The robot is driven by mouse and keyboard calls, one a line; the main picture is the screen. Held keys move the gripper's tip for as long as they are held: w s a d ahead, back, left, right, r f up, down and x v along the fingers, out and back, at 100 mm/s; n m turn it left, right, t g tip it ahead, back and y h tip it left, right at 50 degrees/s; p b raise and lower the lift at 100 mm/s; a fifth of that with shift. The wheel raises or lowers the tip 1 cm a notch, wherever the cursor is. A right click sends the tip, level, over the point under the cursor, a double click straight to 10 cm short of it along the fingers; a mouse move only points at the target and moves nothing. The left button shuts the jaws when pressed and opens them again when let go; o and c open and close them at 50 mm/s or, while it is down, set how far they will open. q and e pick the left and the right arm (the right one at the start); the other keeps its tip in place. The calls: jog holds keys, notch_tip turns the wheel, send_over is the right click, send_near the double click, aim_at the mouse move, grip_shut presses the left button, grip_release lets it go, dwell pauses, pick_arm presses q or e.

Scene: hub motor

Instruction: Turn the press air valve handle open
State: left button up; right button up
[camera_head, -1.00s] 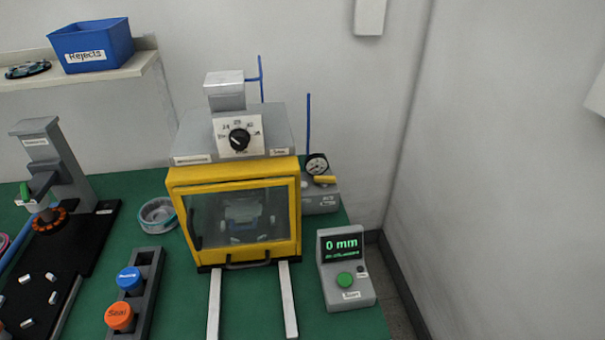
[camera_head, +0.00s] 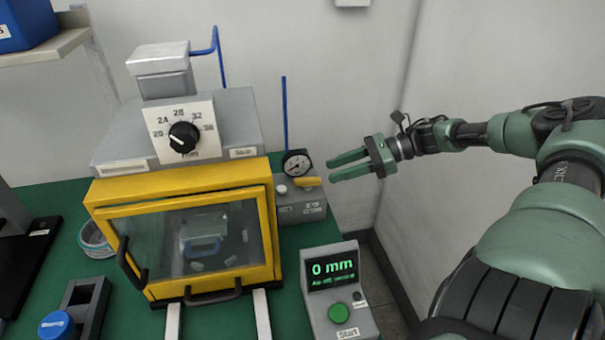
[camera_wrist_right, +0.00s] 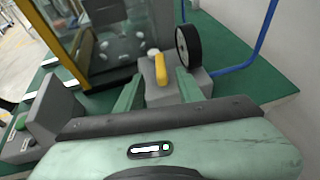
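The yellow valve handle (camera_head: 307,181) sits on a grey valve block (camera_head: 300,208), below a round pressure gauge (camera_head: 297,163), to the right of the press. In the head view my right gripper (camera_head: 331,165) is just right of the handle, its two green fingers apart and pointing left towards it. In the right wrist view the yellow handle (camera_wrist_right: 160,69) shows between and beyond the open fingers (camera_wrist_right: 158,88). Nothing is held. Whether a finger touches the handle cannot be told. My left gripper is not in view.
The yellow-framed press (camera_head: 190,240) with its dial (camera_head: 184,137) stands left of the valve. A display box (camera_head: 340,290) reading 0 mm stands in front of the valve. A blue hose (camera_head: 285,115) rises behind the gauge. The wall is close on the right.

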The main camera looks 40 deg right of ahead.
aim_at(313, 178)
jog(key=b+x, duration=0.1)
jog(key=x, duration=0.1)
jog(key=b+x, duration=0.1)
jog(key=x, duration=0.2)
jog(key=shift+f, duration=0.25)
jog(key=shift+b+x, duration=0.35)
jog(key=shift+x, duration=0.45)
grip_shut()
